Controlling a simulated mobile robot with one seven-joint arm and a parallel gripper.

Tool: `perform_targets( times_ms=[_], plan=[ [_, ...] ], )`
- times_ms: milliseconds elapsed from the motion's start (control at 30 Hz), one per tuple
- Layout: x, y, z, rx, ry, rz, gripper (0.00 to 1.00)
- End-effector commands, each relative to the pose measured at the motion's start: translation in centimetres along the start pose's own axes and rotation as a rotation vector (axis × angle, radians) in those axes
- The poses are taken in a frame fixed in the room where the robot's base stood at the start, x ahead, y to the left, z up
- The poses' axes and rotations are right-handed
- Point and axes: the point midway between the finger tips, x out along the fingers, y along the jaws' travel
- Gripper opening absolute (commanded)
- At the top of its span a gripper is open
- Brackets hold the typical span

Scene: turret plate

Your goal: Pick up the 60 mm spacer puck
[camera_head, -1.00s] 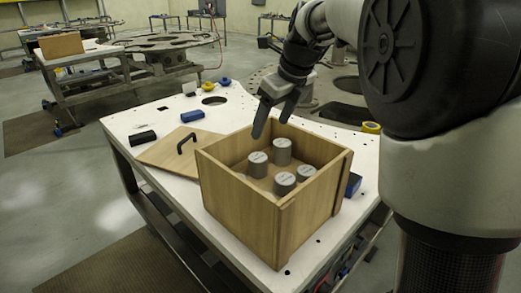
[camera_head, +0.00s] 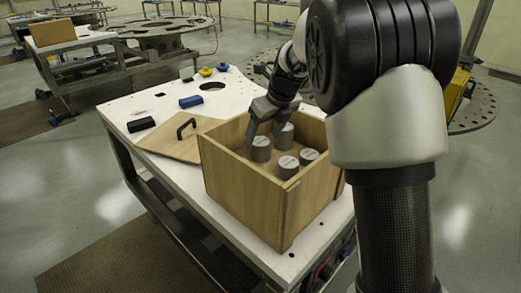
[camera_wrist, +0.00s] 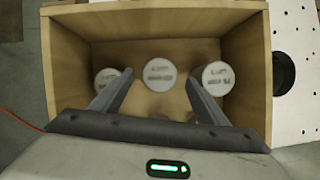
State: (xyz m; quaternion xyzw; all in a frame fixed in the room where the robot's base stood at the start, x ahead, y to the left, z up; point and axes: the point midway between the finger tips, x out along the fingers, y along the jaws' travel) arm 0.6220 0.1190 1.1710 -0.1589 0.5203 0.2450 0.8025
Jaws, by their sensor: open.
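Several grey cylindrical pucks with pale, lettered tops stand upright in an open wooden box (camera_head: 240,190). The labels are too blurred to tell which is the 60 mm one. My gripper (camera_head: 264,132) is open and empty over the box's back left part. In the wrist view, a middle puck (camera_wrist: 160,75) shows between the fingers, with a left puck (camera_wrist: 107,78) and a right puck (camera_wrist: 218,78) beside them.
The box walls stand close around the pucks. A wooden lid with a black handle (camera_head: 186,127) lies left of the box on the white table (camera_head: 130,112).

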Motion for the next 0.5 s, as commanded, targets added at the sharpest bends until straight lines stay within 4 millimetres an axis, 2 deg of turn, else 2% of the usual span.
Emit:
perform_targets(
  times_ms=[167, 500],
  plan=[
    [0.9, 0.0, -0.1, 0.001, 0.002, 0.002, 0.68],
    [5.3, 0.0, -0.5, 0.0, 0.001, 0.0, 0.68]
  ],
)
